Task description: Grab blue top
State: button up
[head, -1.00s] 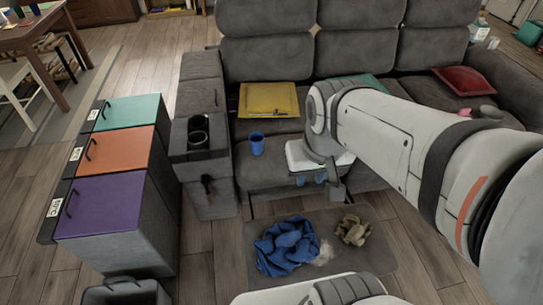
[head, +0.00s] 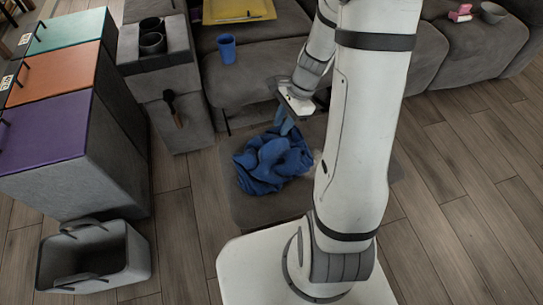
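The blue top (head: 265,167) lies crumpled on the dark grey footrest cushion (head: 262,210) in front of the sofa. My gripper (head: 284,128) is just above the top's upper right edge, pointing down. My arm hides the right part of the cushion and what lies there.
A grey basket (head: 93,262) stands on the floor at lower left. Bins with purple (head: 42,130), orange and teal lids stand at the left. The wooden floor at right is clear.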

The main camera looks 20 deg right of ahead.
aim_at(273, 140)
jog(key=b+x, duration=0.3)
jog(key=x, duration=0.5)
jog(key=shift+w+b, duration=0.1)
jog(key=shift+b, duration=0.2)
jog(key=shift+c, duration=0.2)
grip_shut()
